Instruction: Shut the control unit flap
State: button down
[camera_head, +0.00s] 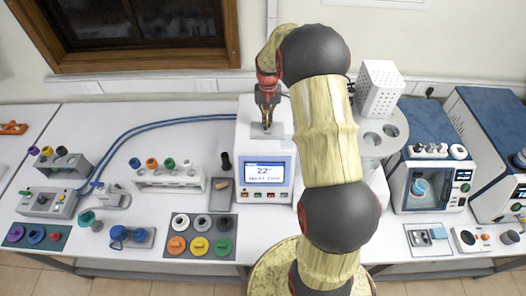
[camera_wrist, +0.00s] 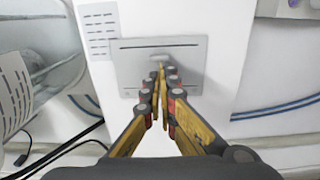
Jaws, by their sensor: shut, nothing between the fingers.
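The control unit (camera_head: 264,150) is a white box with a lit blue and white display reading about 22. My gripper (camera_head: 267,124) points down over the unit's top. In the wrist view its fingertips (camera_wrist: 160,68) are together, just by the handle, with nothing between them. I cannot tell whether they touch the flap. They hide part of the flap.
A white perforated box (camera_head: 380,90) and a round grey holder (camera_head: 382,135) stand right of the unit, partly behind my arm. A rack of coloured caps (camera_head: 170,180) and a tray of round lids (camera_head: 201,237) are at left. Blue hoses (camera_head: 160,127) run leftwards behind.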

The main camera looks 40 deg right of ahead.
notch_tip(320, 180, up, 9)
jog(key=p, duration=0.4)
dwell(0.4)
jog(key=shift+f, duration=0.1)
